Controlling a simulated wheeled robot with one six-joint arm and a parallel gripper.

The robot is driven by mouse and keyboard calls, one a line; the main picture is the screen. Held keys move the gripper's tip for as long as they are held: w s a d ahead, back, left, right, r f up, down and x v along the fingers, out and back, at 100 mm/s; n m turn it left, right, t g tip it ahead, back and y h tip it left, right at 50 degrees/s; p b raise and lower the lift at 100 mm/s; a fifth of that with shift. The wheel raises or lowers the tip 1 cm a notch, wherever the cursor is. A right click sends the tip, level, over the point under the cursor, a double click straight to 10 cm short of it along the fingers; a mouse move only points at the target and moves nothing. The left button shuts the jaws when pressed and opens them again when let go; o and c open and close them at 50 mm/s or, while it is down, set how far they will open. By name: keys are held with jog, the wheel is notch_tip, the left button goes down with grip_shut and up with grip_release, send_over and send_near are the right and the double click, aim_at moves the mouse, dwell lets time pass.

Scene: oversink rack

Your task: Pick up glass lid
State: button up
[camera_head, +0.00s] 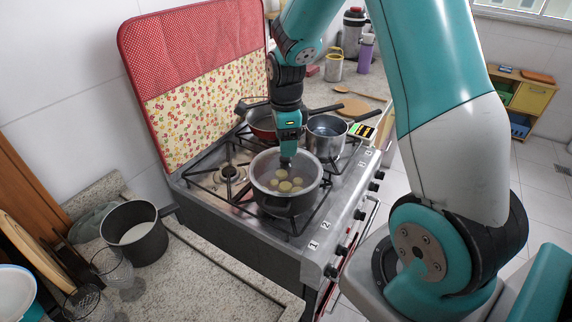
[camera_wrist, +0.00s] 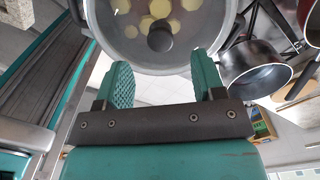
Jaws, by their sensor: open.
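The glass lid (camera_head: 268,170) lies on a pot (camera_head: 287,203) on the stove's front burner, with round yellowish pieces showing through it. In the wrist view the lid (camera_wrist: 126,42) has a metal rim and a dark round knob (camera_wrist: 160,37). My gripper (camera_head: 287,158) is over the middle of the lid in the head view and hides the knob there. In the wrist view my gripper (camera_wrist: 163,77) has its two fingers apart with nothing between them. The knob shows just beyond the fingertips, roughly centred on the gap. I cannot tell the exact height left between them.
A saucepan (camera_head: 326,137) and a red pan (camera_head: 262,124) stand on the back burners, their handles sticking out. A red patterned panel (camera_head: 195,75) stands along the stove's left side. A dark pot (camera_head: 134,233) and glasses (camera_head: 112,267) stand on the counter at the lower left.

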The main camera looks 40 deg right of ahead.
aim_at(285, 164)
jog(key=shift+w+f+p, duration=0.1)
jog(key=shift+f+p, duration=1.05)
jog(key=shift+f, duration=1.7)
grip_shut()
jog(key=shift+r, duration=0.15)
